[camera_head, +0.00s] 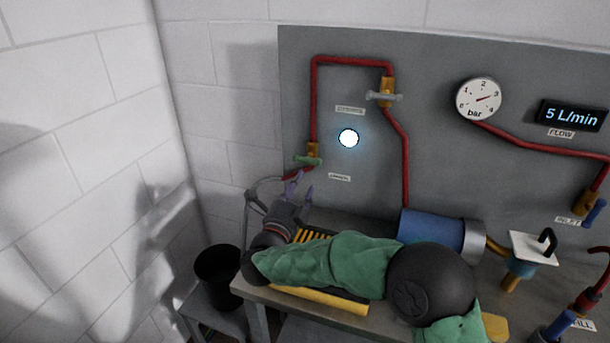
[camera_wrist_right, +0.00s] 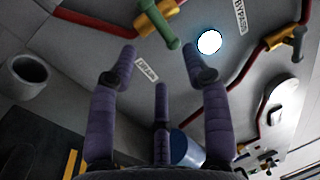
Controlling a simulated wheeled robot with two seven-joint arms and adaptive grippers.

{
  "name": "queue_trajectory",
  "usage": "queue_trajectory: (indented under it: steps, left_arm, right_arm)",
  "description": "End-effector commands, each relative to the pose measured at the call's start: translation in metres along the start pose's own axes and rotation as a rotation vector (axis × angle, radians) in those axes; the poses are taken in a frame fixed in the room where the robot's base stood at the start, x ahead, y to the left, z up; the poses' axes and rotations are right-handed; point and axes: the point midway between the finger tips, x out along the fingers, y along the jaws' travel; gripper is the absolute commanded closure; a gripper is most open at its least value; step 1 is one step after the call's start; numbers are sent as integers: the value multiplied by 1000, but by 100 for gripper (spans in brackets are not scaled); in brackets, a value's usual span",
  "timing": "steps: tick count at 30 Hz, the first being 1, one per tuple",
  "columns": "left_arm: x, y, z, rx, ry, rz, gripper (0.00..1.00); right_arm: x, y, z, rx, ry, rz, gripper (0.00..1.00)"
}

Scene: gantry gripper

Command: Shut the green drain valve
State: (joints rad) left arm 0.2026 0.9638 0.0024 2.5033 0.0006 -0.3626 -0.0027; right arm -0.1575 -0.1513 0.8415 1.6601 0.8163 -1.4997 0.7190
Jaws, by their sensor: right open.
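The green drain valve handle (camera_head: 307,161) sits on a brass body in the red pipe at the left of the grey panel. In the right wrist view the green handle (camera_wrist_right: 162,26) shows just beyond the fingertips, slanting away from the brass body. A DRAIN label (camera_wrist_right: 147,70) is below it on the panel. My right gripper (camera_head: 298,187) is below the handle in the head view, its purple fingers pointing up toward it. In the wrist view its fingers (camera_wrist_right: 158,62) are spread and empty, with a visible gap to the handle. My left gripper is not in view.
A grey-handled bypass valve (camera_head: 384,97) is higher on the panel, with a lit white disc (camera_head: 348,138) between. A bench (camera_head: 262,297) with a blue cylinder (camera_head: 432,232) stands below. A black bin (camera_head: 219,275) and a white block wall are at left.

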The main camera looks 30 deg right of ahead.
Motion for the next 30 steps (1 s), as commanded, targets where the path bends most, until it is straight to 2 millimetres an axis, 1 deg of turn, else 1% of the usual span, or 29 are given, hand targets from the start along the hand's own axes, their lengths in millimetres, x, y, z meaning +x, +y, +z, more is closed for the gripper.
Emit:
queue_trajectory:
  steps: [1, 3, 6, 9, 14, 30]
  left_arm:
    - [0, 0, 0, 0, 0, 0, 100]
    - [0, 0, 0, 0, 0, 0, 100]
    - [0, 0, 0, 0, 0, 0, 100]
    - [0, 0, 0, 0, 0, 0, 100]
    - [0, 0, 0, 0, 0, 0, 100]
    - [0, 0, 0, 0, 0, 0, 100]
  right_arm:
    - [-10, 0, 1, 1, -4, 0, 52]
    - [-22, 0, 1, 1, -4, 1, 52]
    - [-35, 1, 1, 0, -3, 2, 52]
    - [-43, 1, 1, 0, -3, 1, 52]
    - [-48, 1, 0, 0, -1, 2, 52]
    - [-48, 1, 0, -1, -1, 2, 52]
